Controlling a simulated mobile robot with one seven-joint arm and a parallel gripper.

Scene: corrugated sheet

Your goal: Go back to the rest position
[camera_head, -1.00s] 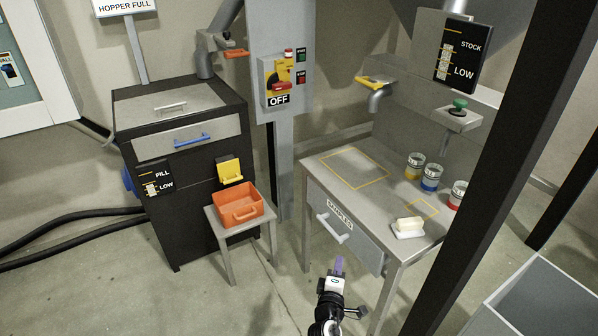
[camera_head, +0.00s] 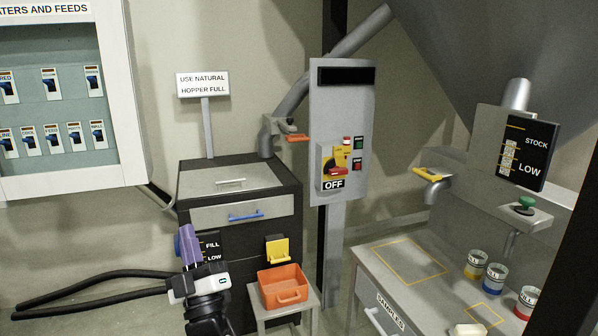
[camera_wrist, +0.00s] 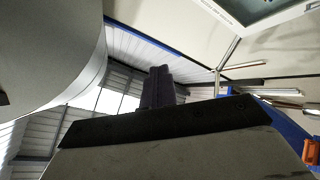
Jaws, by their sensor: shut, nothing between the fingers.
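My gripper (camera_head: 188,246) shows at the lower left in the head view, in front of the black hopper cabinet (camera_head: 250,260). Its purple fingers point up and are together, with nothing between them. It hides part of the cabinet's FILL and LOW gauge. In the wrist view the dark fingers (camera_wrist: 158,88) stand up in the middle, against the roof and upper walls. The gripper appears apart from everything around it.
An orange bin (camera_head: 283,287) sits on a small stand right of my gripper. The samples table (camera_head: 400,270) with several cans stands at the right. A switch panel (camera_head: 60,100) hangs at the upper left. Black hoses (camera_head: 90,290) run along the floor at left.

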